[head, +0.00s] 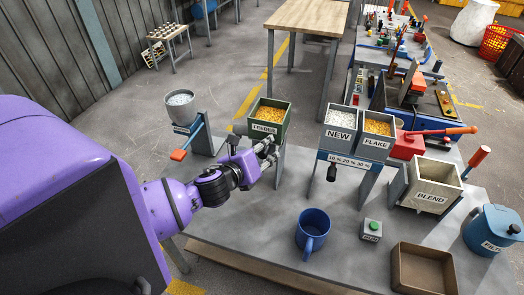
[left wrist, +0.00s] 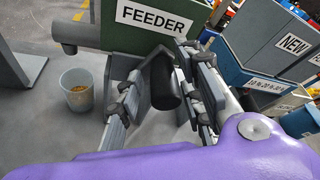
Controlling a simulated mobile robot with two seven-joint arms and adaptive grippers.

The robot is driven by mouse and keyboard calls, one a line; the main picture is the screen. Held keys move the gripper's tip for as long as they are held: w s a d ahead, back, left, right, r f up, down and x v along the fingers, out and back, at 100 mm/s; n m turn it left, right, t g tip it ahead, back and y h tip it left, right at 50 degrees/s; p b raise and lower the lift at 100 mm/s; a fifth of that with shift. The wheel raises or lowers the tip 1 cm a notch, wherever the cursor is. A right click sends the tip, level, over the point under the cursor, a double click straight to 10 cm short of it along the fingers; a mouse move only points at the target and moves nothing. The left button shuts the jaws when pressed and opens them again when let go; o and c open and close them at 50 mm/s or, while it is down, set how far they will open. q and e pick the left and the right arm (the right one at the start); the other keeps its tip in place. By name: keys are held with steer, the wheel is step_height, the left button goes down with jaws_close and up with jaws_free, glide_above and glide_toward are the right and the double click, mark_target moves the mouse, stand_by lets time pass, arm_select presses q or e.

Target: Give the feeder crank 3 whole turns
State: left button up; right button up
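The feeder (head: 268,116) is a dark green box of yellow flakes on a grey stand; its labelled front also shows in the left wrist view (left wrist: 150,18). A black cylindrical knob (left wrist: 164,82), apparently the crank handle, sits below the label in the left wrist view. My left gripper (head: 266,152) is at the feeder's front. In the left wrist view its fingers (left wrist: 160,88) stand apart, on either side of the knob. The right finger looks close to it; a gap shows on the left. Contact cannot be told. The crank's arm is mostly hidden. My right gripper is not in view.
A grey cup (left wrist: 77,92) with yellow flakes stands left of the feeder stand. A white-pellet bowl on a stand (head: 181,108) with an orange lever is left. The NEW and FLAKE bins (head: 357,128) stand right. A blue mug (head: 312,232) stands in front.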

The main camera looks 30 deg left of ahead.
arm_select(q)
jaws_close()
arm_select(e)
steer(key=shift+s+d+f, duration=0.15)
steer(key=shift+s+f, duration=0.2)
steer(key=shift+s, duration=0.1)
arm_select(q)
steer(key=shift+a+f, duration=0.1)
steer(key=shift+a, duration=0.05)
